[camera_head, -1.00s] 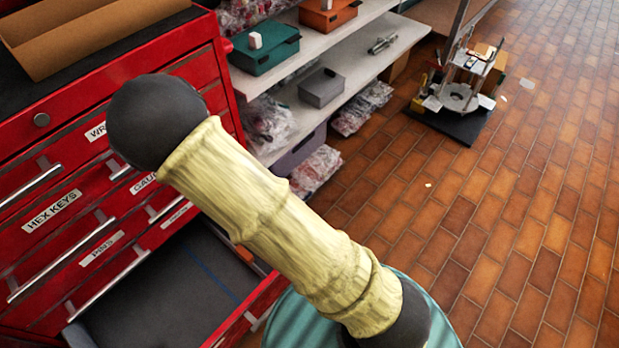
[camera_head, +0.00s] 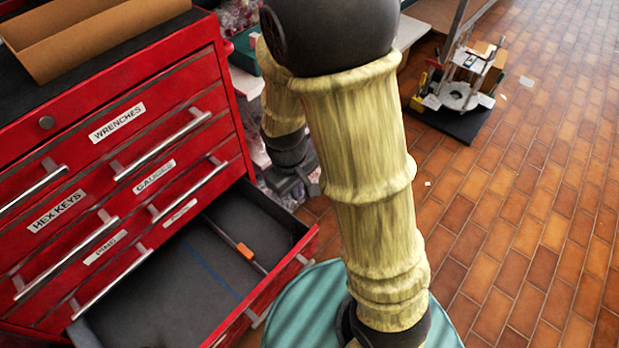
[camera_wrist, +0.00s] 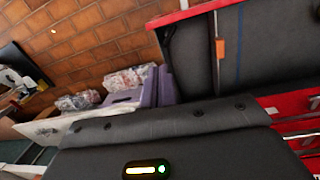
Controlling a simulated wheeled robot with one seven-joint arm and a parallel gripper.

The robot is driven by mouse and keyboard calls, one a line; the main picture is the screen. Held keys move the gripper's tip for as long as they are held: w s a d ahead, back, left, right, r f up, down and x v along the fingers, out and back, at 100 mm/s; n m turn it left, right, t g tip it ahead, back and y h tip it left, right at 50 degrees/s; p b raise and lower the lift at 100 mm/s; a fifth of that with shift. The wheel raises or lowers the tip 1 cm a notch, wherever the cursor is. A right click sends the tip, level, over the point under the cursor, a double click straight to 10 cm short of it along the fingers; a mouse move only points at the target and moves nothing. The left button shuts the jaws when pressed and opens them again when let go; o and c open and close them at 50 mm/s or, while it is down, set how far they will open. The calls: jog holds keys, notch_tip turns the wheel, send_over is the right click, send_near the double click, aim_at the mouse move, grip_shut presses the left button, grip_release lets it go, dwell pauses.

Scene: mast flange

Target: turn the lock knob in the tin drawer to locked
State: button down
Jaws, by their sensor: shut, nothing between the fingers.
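An open drawer (camera_head: 150,290) with a dark lining juts from the bottom of the red tool chest. Inside it, an orange piece (camera_head: 246,251) sits on a thin rod along the right side, and a blue line crosses the floor. The wrist view also shows the drawer (camera_wrist: 275,55) and the orange piece (camera_wrist: 220,48). I cannot make out a lock knob in the drawer. My gripper (camera_head: 296,186) is partly hidden behind my arm, beyond the drawer's back right corner and apart from the orange piece. It is shut and empty.
An open cardboard box (camera_head: 90,35) lies on top. A shelf with bagged goods (camera_wrist: 130,78) stands behind.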

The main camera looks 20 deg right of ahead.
jog(key=shift+s+d+r+m+t+y, duration=0.1)
jog(key=shift+s+d+r+m+t, duration=0.1)
jog(key=shift+d+r+m, duration=0.4)
jog(key=shift+s+d+r+m+t+y, duration=0.15)
jog(key=shift+d+r+m+t, duration=0.15)
jog(key=shift+r, duration=0.45)
jog(key=shift+s+d+r+m+t+y, duration=0.1)
jog(key=shift+s+d+r+m, duration=0.1)
jog(key=shift+d+r+m, duration=0.35)
jog(key=shift+r, duration=0.2)
jog(key=s+d+r+m+p, duration=0.1)
jog(key=r+p, duration=1.4)
jog(key=r, duration=0.2)
jog(key=s+d+r+m+t+p, duration=0.1)
jog(key=d+r+m+p, duration=0.1)
jog(key=r+p, duration=1.4)
jog(key=shift+d+r+p, duration=0.15)
jog(key=shift+r+p, duration=0.15)
jog(key=shift+r, duration=0.55)
